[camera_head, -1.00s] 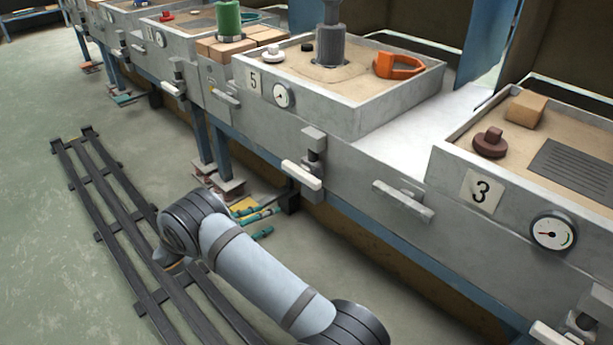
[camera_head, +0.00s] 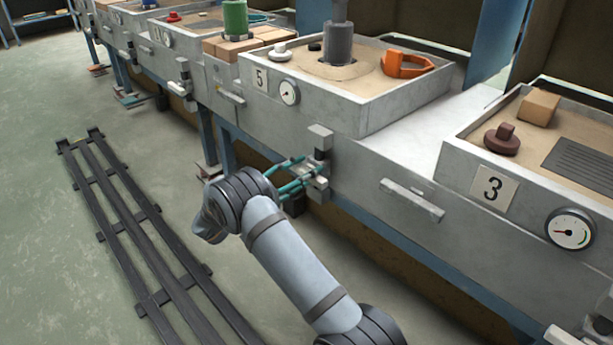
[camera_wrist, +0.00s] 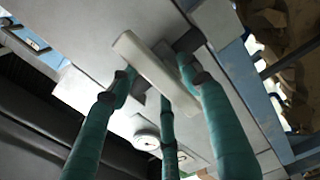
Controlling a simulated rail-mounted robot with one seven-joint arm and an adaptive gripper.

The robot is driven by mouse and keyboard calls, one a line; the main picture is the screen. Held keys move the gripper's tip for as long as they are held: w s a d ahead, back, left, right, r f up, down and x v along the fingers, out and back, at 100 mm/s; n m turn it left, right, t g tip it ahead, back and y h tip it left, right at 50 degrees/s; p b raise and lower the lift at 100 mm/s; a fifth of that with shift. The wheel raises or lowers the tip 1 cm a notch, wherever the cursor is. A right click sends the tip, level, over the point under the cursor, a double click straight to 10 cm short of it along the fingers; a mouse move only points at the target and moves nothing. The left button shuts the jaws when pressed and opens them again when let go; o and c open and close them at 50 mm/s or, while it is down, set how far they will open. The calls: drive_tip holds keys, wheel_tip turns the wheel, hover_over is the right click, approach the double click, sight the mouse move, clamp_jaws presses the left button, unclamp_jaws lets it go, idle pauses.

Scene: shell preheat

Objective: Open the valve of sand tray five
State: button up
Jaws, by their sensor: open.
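Sand tray five (camera_head: 375,118) is a grey box of sand with a "5" label (camera_head: 261,79) and a round gauge (camera_head: 289,92) on its front. Its valve (camera_head: 320,150) sits on the bench front below the tray, with a pale bar handle partly hidden by my fingers. My gripper (camera_head: 303,171) has teal fingers, is open and is right at this handle. In the wrist view the pale bar handle (camera_wrist: 155,72) lies slantwise among the spread fingertips. I cannot tell whether they touch it.
Tray three, with its "3" label (camera_head: 492,188) and gauge (camera_head: 570,229), stands at the right. A fixed grey bar (camera_head: 412,201) juts from the bench front between the valves. Dark rails (camera_head: 125,215) lie on the otherwise open floor at left.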

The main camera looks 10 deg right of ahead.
drive_tip(key=shift+w+d, duration=0.2)
drive_tip(key=shift+d, duration=0.1)
drive_tip(key=shift+c, duration=0.2)
drive_tip(key=c, duration=1.1)
drive_tip(key=shift+r, duration=0.1)
clamp_jaws()
